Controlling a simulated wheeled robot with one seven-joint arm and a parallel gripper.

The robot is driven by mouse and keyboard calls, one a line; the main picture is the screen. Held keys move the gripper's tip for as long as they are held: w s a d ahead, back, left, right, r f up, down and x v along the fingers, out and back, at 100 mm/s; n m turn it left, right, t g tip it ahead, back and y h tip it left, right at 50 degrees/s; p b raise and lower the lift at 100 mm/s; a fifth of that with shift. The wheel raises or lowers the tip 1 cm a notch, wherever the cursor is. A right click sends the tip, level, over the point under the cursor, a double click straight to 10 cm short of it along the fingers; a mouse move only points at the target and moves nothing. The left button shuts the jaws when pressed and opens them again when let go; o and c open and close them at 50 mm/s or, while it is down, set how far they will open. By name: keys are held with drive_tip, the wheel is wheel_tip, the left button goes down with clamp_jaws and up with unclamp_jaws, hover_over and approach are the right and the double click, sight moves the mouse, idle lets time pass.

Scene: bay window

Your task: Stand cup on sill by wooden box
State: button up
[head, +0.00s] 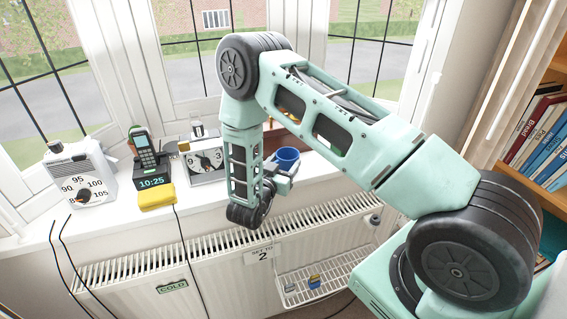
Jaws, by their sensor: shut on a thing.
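A blue cup (287,157) stands upright at my gripper (284,178), its open rim showing. My gripper is shut on the cup, just over the front part of the white window sill (318,165). Whether the cup's base touches the sill is hidden. A brown wooden surface, likely the wooden box (270,143), shows behind my arm and the cup on the sill. My arm hides most of it.
On the sill to the left stand a grey dial box (205,163), a phone and clock (150,165), a yellow block (157,196) and a white dial radio (82,178). A radiator (205,262) with a rack lies below. A bookshelf (545,120) is right.

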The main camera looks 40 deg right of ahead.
drive_tip(key=shift+f, duration=0.15)
drive_tip(key=o, duration=1)
